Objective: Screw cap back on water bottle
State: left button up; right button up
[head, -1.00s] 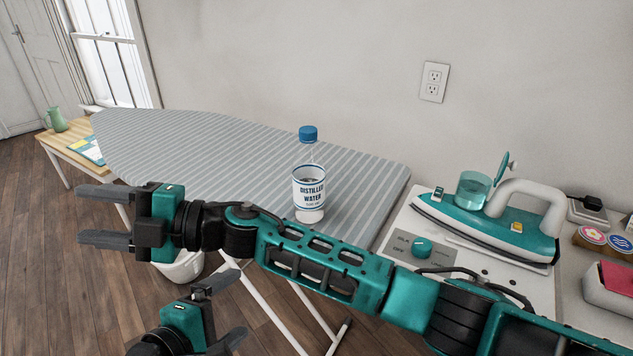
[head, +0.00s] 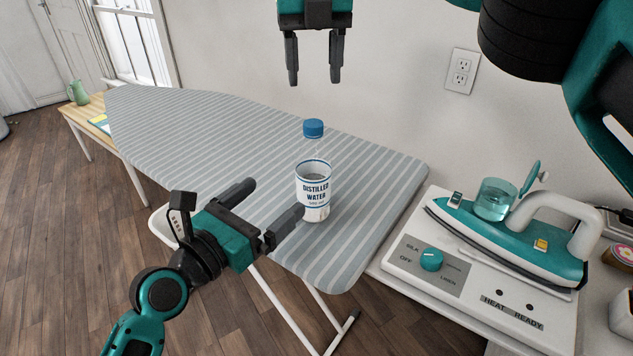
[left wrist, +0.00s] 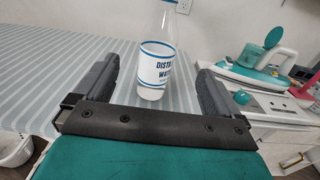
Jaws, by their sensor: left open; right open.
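The clear water bottle (head: 315,185), labelled "DISTILLED WATER", stands upright on the striped ironing board. Its blue cap (head: 313,128) shows at the top of the bottle; whether it is threaded on or only resting there, I cannot tell. My left gripper (head: 272,207) is open and empty, to the left of the bottle and pointing at it. In the left wrist view the bottle (left wrist: 157,62) shows between and beyond the two open fingers, its top cut off by the frame. My right gripper (head: 315,80) is open and empty, pointing down above the cap, with a gap between.
The ironing board (head: 200,130) is otherwise clear. On the right, a teal and white iron (head: 520,235) with a water tank lies on a white unit with a dial (head: 431,260). A side table with a green jug (head: 78,93) stands at the far left.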

aim_at(304, 172)
jog(key=shift+a, duration=0.1)
pick_arm(q)
jog(key=x, duration=1.3)
pick_arm(e)
jog(key=shift+f, duration=0.1)
pick_arm(q)
jog(key=shift+c, duration=0.3)
jog(key=c, duration=1.7)
grip_shut()
pick_arm(e)
jog(key=shift+n, duration=0.4)
jog(key=n, duration=0.2)
jog(key=shift+n, duration=0.3)
jog(key=n, duration=0.5)
jog(key=shift+n, duration=0.3)
